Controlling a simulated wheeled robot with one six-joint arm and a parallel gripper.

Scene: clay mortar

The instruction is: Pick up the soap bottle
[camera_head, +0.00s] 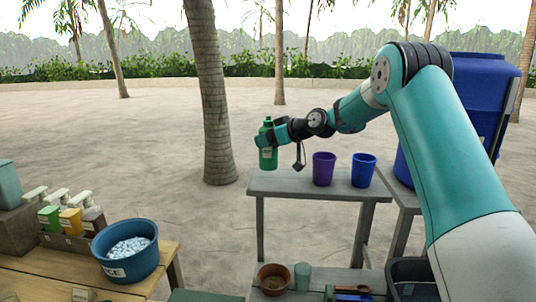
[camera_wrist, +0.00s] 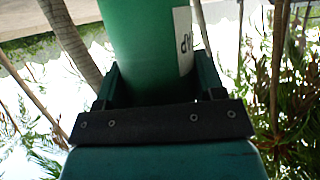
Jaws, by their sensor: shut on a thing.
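The soap bottle (camera_head: 268,155) is green with a pale label and a narrower green top. In the head view it is upright in the air, above the left end of the grey wooden table. My gripper (camera_head: 266,141) is shut around its body from the right. In the wrist view the green bottle (camera_wrist: 150,45) fills the space between the two fingers of my gripper (camera_wrist: 157,80), with part of its white label showing at the right. The bottle's top is outside the wrist view.
A purple cup (camera_head: 323,169) and a blue cup (camera_head: 363,171) stand on the grey table (camera_head: 290,184). A blue tub of white pieces (camera_head: 127,262) sits on the wooden table at lower left. A palm trunk (camera_head: 211,95) rises behind, left of the bottle.

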